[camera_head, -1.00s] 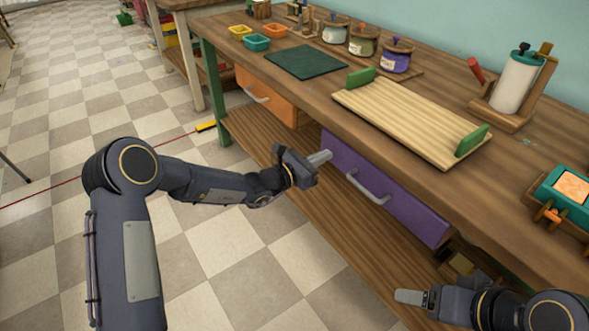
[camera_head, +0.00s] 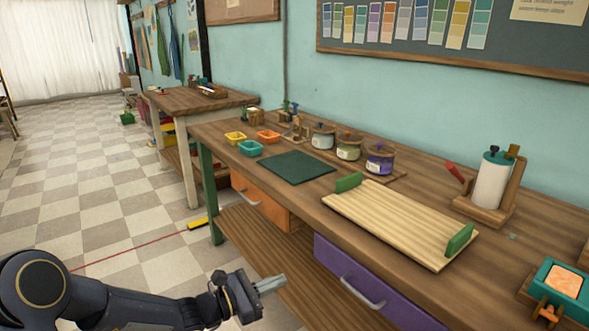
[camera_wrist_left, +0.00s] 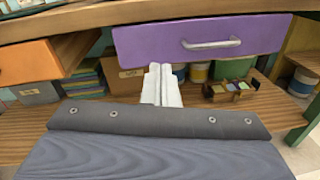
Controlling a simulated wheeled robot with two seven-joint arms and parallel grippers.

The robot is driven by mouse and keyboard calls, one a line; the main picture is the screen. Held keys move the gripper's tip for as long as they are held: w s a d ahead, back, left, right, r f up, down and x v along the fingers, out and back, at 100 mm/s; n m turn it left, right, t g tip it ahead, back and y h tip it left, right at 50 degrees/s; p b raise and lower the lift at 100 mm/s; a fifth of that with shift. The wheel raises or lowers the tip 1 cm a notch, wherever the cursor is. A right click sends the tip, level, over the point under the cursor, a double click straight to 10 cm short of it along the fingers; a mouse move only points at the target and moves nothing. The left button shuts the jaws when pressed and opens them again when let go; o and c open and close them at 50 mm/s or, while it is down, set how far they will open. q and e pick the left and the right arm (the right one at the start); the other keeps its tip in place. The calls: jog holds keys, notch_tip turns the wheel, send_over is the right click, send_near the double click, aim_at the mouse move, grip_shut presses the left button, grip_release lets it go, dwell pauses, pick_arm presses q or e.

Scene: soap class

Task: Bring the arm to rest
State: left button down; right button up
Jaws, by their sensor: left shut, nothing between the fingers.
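My left gripper (camera_head: 270,284) is shut and empty in the head view. It is in front of the bench, to the left of the purple drawer (camera_head: 334,271). In the left wrist view my left gripper (camera_wrist_left: 162,84) points toward the bench's underside, its closed fingers in front of the purple drawer (camera_wrist_left: 140,40) and the lower shelf. The purple drawer has a pale handle. My right gripper is not in view.
The workbench (camera_head: 400,187) carries a slatted wooden tray (camera_head: 395,222), a green mat (camera_head: 298,167), several jars and small coloured bins. An orange drawer (camera_head: 262,200) sits left of the purple one. Checkered floor (camera_head: 110,195) lies open at left.

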pick_arm(q)
jog(key=s+a+r+m+g+y, duration=0.1)
jog(key=s+r+m+g, duration=0.25)
jog(key=s+m, duration=0.35)
jog(key=s+a+r+m+g+y, duration=0.1)
jog(key=s+a+r+m+g, duration=0.1)
jog(key=s+r+m, duration=0.5)
jog(key=s+a+f+m+t+y, duration=0.1)
jog(key=s+a+f+m+y, duration=0.2)
jog(key=s+a+y, duration=0.45)
jog(key=s+a+f+m+t+y, duration=0.15)
jog(key=s+a+f+m, duration=0.3)
jog(key=s, duration=0.55)
notch_tip(320, 180, up, 22)
jog(key=p, duration=2.1)
jog(key=shift+w+a+n+g, duration=0.2)
jog(key=shift+n+g, duration=0.15)
jog(key=shift+g, duration=0.05)
